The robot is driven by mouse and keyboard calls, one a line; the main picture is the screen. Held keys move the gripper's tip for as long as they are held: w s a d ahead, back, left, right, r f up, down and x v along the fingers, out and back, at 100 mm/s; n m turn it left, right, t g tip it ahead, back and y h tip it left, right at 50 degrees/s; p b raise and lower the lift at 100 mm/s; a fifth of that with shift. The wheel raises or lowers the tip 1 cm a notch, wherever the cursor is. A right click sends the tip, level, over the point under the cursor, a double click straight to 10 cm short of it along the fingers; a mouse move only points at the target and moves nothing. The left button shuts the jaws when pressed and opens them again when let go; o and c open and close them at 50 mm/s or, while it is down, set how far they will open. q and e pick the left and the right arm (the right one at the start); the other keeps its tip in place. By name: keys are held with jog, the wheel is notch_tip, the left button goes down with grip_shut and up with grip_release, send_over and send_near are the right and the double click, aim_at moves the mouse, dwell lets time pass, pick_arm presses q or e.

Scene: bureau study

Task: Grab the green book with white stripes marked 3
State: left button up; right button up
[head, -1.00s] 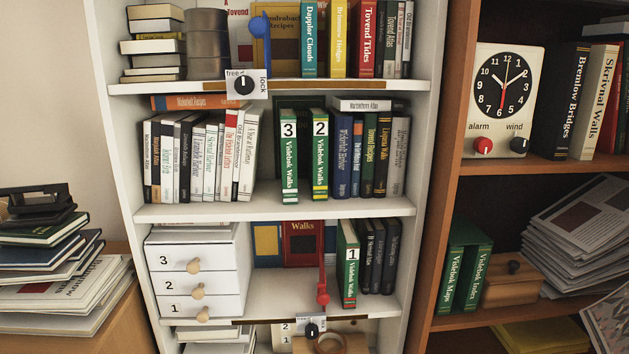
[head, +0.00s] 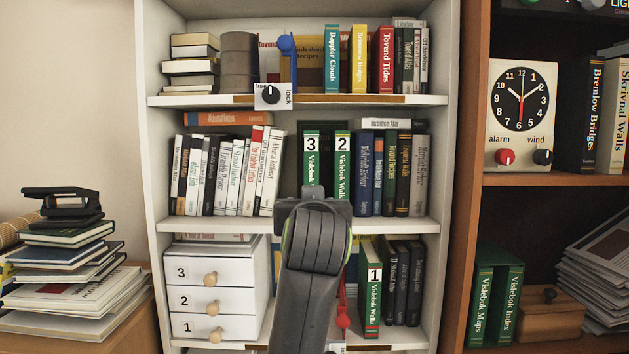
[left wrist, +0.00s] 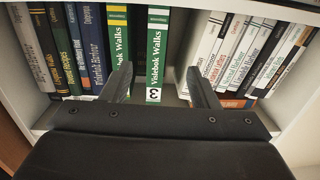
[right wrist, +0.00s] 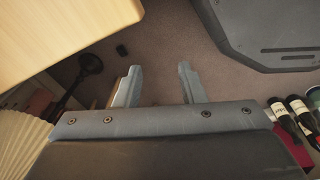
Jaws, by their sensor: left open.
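The green book marked 3 (head: 311,158), with white stripes on its spine, stands upright on the middle shelf; in the left wrist view it shows upside down (left wrist: 157,48). The green book marked 2 (head: 342,160) stands beside it. My left gripper (left wrist: 160,84) is open and empty, facing the spine of book 3. In the head view the left gripper (head: 313,193) hides both books' lower ends. My right gripper (right wrist: 160,68) is open and empty above the floor.
White leaning books (head: 240,165) stand left of book 3, past a gap. A blue book (head: 363,165) and others stand right of book 2. Below are the drawer box (head: 210,290) and another green book marked 1 (head: 370,290). The shelf board (head: 200,227) lies under the row.

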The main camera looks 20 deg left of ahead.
aim_at(311, 181)
pick_arm(q)
jog(key=w+a+r+p, duration=0.1)
jog(key=w, duration=0.2)
jog(key=w+a+p, duration=0.1)
jog(key=w+p, duration=0.1)
jog(key=w, duration=0.1)
jog(key=w+a+r+p, duration=0.1)
jog(key=w+p, duration=0.1)
jog(key=w, duration=0.1)
jog(key=shift+w+r, duration=0.3)
jog(key=shift+w, duration=0.05)
jog(key=shift+w+a+f, duration=0.1)
jog(key=shift+w, duration=0.45)
jog(key=p+x, duration=0.3)
jog(key=shift+w+a+r+p, duration=0.1)
jog(key=shift+w+r+p, duration=0.1)
jog(key=shift+w+p, duration=0.2)
jog(key=shift+w+a+f, duration=0.2)
jog(key=shift+w+a, duration=0.05)
jog(key=shift+w, duration=0.45)
grip_shut()
jog(key=shift+r, duration=0.1)
